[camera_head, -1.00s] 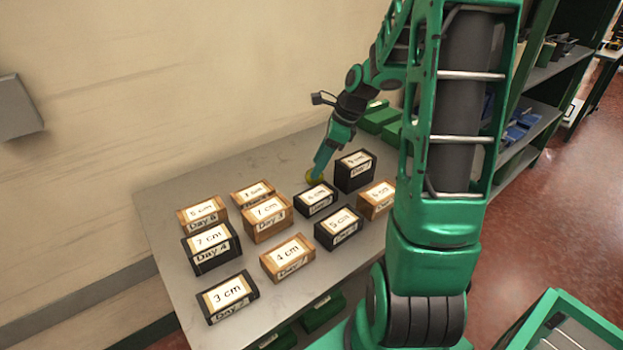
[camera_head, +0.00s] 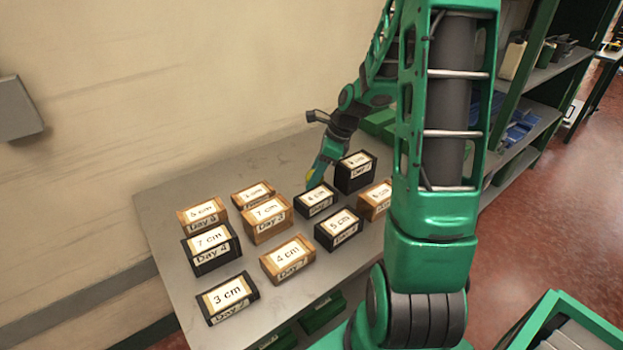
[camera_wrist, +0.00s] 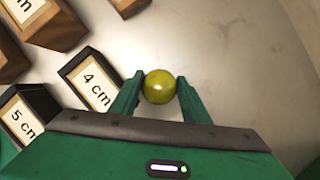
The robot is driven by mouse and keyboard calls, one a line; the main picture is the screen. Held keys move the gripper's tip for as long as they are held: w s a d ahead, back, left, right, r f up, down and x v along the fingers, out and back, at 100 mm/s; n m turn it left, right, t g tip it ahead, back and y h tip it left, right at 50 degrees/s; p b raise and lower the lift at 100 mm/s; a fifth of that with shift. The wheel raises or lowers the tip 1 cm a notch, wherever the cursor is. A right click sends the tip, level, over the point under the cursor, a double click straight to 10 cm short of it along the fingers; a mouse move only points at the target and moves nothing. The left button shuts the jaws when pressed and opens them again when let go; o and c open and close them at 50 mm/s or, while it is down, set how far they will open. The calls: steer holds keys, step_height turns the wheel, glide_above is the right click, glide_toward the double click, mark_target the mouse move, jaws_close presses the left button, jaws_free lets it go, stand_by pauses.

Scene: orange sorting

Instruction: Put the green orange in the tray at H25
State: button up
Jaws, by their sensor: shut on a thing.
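The green orange (camera_wrist: 159,87) is a small round yellow-green fruit between the two green fingers in the wrist view. My gripper (camera_wrist: 159,92) is shut on it, with a finger touching each side. The orange is mostly hidden by my gripper there. I cannot read any H25 label, so I cannot tell which tray that is.
Several black and wooden boxes with cm and Day labels stand on the table (camera_head: 165,215). A taller black box (camera_head: 355,172) stands right of my gripper. Green boxes (camera_head: 378,122) lie behind. The table's far left is clear. A shelf rack (camera_head: 545,95) stands at right.

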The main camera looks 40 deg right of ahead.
steer(key=shift+r, duration=0.55)
steer(key=r, duration=0.3)
steer(key=shift+s+a+r, duration=0.1)
steer(key=shift+a+r, duration=0.2)
steer(key=shift+a, duration=0.1)
steer(key=s+a+r, duration=0.4)
steer(key=a+r, duration=0.2)
steer(key=a, duration=0.4)
steer(key=shift+s+r, duration=0.15)
